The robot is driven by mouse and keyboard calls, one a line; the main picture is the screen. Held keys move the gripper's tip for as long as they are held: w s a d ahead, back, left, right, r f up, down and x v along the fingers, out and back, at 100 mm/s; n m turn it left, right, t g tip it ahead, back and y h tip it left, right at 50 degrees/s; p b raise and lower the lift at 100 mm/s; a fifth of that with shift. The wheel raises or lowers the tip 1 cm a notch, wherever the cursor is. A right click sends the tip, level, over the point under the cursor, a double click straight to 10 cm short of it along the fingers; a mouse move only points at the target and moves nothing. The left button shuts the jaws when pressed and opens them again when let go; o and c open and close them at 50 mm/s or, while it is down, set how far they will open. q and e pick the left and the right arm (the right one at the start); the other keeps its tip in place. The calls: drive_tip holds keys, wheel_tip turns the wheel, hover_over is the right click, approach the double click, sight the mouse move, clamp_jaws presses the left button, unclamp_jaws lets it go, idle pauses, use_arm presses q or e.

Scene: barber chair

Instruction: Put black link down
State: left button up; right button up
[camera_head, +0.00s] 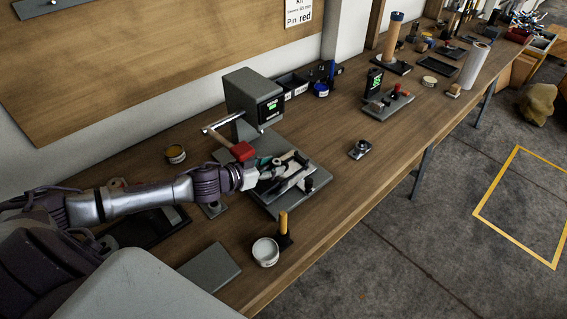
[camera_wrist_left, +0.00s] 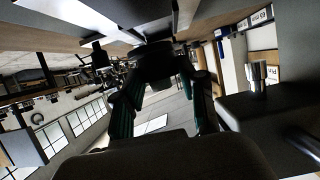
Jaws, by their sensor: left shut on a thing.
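My left gripper (camera_head: 284,172) reaches in from the left, over the grey base plate (camera_head: 262,202) of a bench press. It is shut on a dark piece that I take to be the black link (camera_wrist_left: 155,60). In the left wrist view the fingers (camera_wrist_left: 162,100) close around this piece. In the head view the link is hard to separate from the dark fingers, and I cannot tell whether it touches the plate. My right gripper is not in view.
The grey press head (camera_head: 248,98) with a green display stands behind the gripper, its red-ended lever (camera_head: 242,151) close to my wrist. A white cup (camera_head: 265,252) and a yellow-handled tool (camera_head: 283,224) stand in front.

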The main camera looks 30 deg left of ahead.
sight(284, 164)
use_arm(q)
drive_tip(key=shift+w+d, duration=0.25)
drive_tip(key=shift+w, duration=0.35)
drive_tip(key=shift+w+d, duration=0.2)
drive_tip(key=shift+w, duration=0.4)
drive_tip(key=shift+w+d+r+p, duration=0.15)
drive_tip(key=shift+w+p, duration=0.2)
drive_tip(key=shift+w, duration=0.1)
drive_tip(key=shift+w+d+f, duration=0.25)
drive_tip(key=shift+w+f, duration=0.35)
drive_tip(key=shift+f, duration=0.25)
drive_tip(key=shift+f+p, duration=0.55)
drive_tip(key=shift+f, duration=0.25)
drive_tip(key=shift+f, duration=0.1)
drive_tip(key=o, duration=1.2)
drive_tip(key=shift+s, duration=0.1)
drive_tip(key=shift+o, duration=0.2)
drive_tip(key=shift+f, duration=0.1)
